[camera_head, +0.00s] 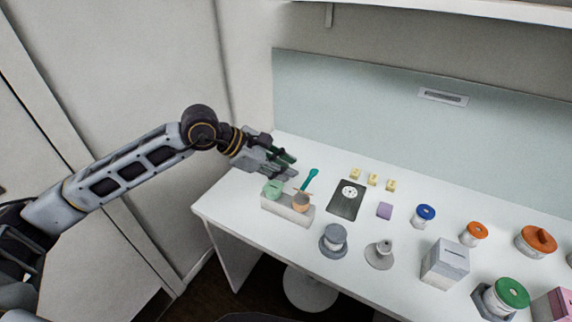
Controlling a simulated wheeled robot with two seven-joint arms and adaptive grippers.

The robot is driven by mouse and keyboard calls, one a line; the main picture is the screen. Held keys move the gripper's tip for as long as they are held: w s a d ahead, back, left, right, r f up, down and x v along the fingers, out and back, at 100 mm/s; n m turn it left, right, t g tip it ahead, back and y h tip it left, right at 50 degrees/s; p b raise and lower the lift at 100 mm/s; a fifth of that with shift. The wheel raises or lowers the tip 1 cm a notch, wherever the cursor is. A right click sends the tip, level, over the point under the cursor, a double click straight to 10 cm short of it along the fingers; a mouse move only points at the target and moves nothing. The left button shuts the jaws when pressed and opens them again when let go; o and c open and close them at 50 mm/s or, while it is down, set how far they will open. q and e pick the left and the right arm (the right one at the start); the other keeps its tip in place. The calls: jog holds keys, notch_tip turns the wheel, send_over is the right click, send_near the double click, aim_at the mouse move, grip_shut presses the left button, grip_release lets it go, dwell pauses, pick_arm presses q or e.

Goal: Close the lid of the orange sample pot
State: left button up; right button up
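A small orange-peach pot (301,202) sits in the right side of a pale two-place holder (284,210) at the left of the table. A thin edge shows at its back, but it is too small to tell how its lid stands. A green pot (272,189) sits beside it in the same holder. My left gripper (293,165) is just behind and above the holder, pointing right, its fingers apart with nothing visible between them. It is apart from the orange pot. My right gripper is not in view.
A teal spoon-like tool (310,179) lies close to the gripper. A dark plate (346,199), small yellow blocks (373,180), a purple block (384,210) and a grey round pot (333,239) stand nearby. Orange-lidded jars (474,232) (538,239) and a slotted box (446,262) are further right.

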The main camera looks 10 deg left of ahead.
pick_arm(q)
jog(key=shift+d+r+n+h, duration=0.4)
jog(key=shift+n, duration=0.6)
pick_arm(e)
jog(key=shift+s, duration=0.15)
